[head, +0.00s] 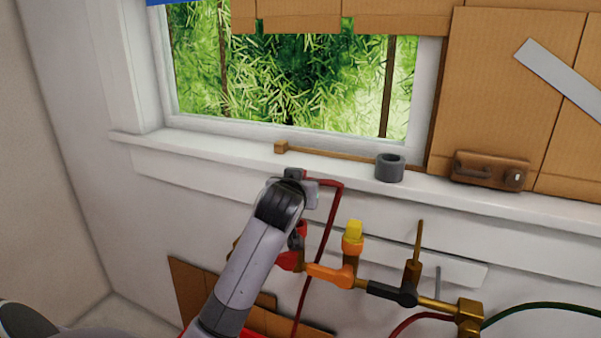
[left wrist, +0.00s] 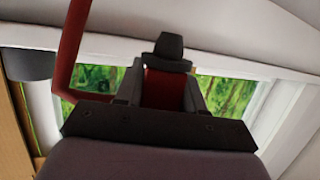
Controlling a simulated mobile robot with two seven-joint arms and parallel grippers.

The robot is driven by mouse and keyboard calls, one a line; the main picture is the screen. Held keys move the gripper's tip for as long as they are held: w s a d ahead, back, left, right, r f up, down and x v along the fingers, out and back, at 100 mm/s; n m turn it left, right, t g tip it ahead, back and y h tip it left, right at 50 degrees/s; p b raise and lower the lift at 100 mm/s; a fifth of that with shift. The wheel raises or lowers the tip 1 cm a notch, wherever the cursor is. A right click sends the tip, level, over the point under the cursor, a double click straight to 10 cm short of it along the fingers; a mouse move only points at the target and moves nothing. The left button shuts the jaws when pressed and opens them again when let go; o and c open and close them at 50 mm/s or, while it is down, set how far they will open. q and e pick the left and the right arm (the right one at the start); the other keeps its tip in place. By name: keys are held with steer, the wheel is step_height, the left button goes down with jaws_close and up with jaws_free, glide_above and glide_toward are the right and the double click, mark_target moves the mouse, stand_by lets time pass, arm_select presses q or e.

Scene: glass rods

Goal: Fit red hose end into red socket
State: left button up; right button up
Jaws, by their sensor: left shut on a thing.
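My left gripper (head: 301,188) is shut on the red hose end, in front of the wall just below the window sill. In the left wrist view, a red piece (left wrist: 164,88) shows between the gripper's fingers, with a dark block beyond it. The red hose (head: 326,225) runs right from the gripper, bends and hangs down; it also shows in the left wrist view (left wrist: 70,45). Below the gripper, a red-ringed fitting (head: 301,228) on the pipe, likely the red socket, is partly hidden by my arm. The hose end and this fitting are apart. My right gripper is not in view.
Beside it on the pipe stand a yellow-capped fitting (head: 353,238), an orange handle (head: 330,273), a black handle (head: 391,293) and an upright brown rod (head: 419,245). A grey tape roll (head: 390,167) and a wooden stick (head: 325,154) lie on the sill (head: 230,145).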

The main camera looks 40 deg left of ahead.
arm_select(q)
steer(key=shift+w+a+r, duration=0.2)
steer(key=shift+a, duration=0.25)
step_height(320, 180, down, 6)
steer(key=b, duration=0.5)
steer(key=shift+s+d+r, duration=0.1)
steer(key=shift+r, duration=0.1)
steer(key=shift+r+p, duration=0.1)
steer(key=shift+p, duration=0.6)
stand_by(0.5)
steer(key=shift+f+b, duration=0.35)
steer(key=shift+f, duration=0.3)
steer(key=o, duration=0.9)
steer(key=shift+s+d, duration=0.1)
